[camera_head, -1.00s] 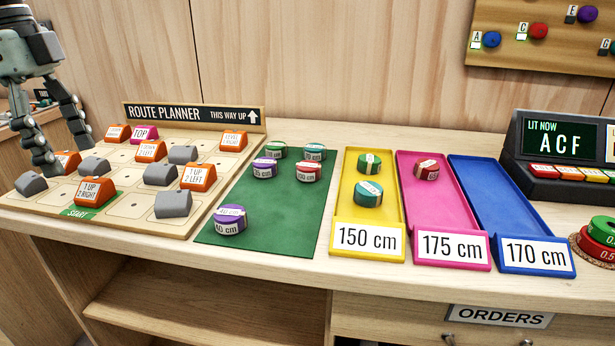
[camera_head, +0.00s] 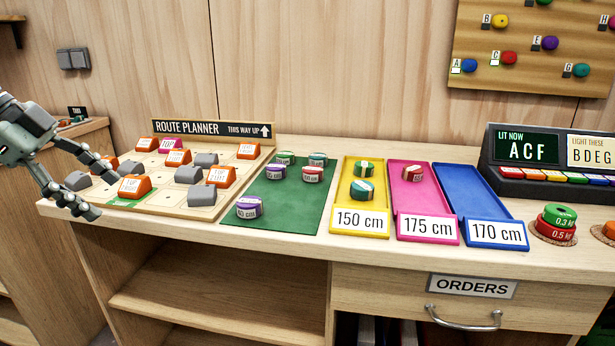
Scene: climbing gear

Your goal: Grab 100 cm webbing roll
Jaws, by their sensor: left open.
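Several webbing rolls sit on the green mat (camera_head: 275,218). They are a red roll (camera_head: 312,174), a purple roll (camera_head: 276,173), a green roll (camera_head: 285,158), a teal roll (camera_head: 318,160) and a larger purple roll (camera_head: 249,207) at the front. Their labels are too small to read surely, so I cannot tell which is the 100 cm one. My left gripper (camera_head: 104,195) is open and empty at the left, by the front left corner of the route planner board, apart from the rolls. My right gripper is out of view.
The route planner board (camera_head: 199,212) with orange and grey blocks stands left of the mat. Yellow (camera_head: 344,206), pink (camera_head: 401,205) and blue (camera_head: 470,200) trays lie to its right; the yellow holds two rolls, the pink one. A lit display (camera_head: 527,146) and weights (camera_head: 556,228) are farther right.

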